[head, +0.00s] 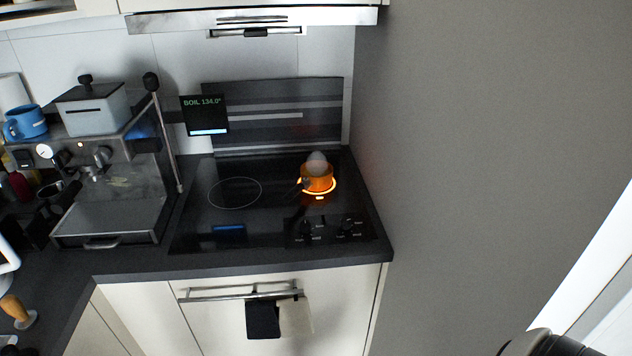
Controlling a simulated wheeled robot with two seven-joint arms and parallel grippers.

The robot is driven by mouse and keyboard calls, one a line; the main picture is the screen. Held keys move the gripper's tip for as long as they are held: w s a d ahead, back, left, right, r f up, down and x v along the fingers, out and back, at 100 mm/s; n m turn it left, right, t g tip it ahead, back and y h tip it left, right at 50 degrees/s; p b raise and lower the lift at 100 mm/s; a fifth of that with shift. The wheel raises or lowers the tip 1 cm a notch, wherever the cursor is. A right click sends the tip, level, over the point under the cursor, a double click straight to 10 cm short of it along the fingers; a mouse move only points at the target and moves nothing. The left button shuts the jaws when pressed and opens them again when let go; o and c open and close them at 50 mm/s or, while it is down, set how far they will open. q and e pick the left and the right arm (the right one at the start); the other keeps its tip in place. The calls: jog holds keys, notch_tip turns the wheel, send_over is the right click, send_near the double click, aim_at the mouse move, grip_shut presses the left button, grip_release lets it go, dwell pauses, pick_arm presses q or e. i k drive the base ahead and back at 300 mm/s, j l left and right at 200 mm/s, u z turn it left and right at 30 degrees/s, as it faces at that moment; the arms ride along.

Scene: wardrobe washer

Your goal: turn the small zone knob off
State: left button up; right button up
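The black cooktop (205,228) is set in the dark counter. Two dark knobs sit at its front right: a left knob (306,234) and a right knob (348,226). Their labels are too small to read, so I cannot tell which is the small zone knob. The small right cooking zone (333,187) glows orange around a small orange-lit pot (317,181) with a pale, rounded shape above it. The left zone ring (235,193) is bare and unlit. Neither gripper is in view; a dark rounded part, probably of my arm, shows at the bottom right.
A display (205,115) behind the cooktop reads "BOIL 134.0°". An espresso machine (110,165) stands to the left. A grey wall (480,130) closes the right side. Towels (263,319) hang from a rail (240,291) below the counter edge. A range hood (250,18) is above.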

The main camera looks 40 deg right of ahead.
aim_at(346, 223)
jog(key=z, duration=1.3)
jog(key=i+j, duration=0.15)
jog(key=j+z, duration=0.05)
jog(key=j, duration=0.05)
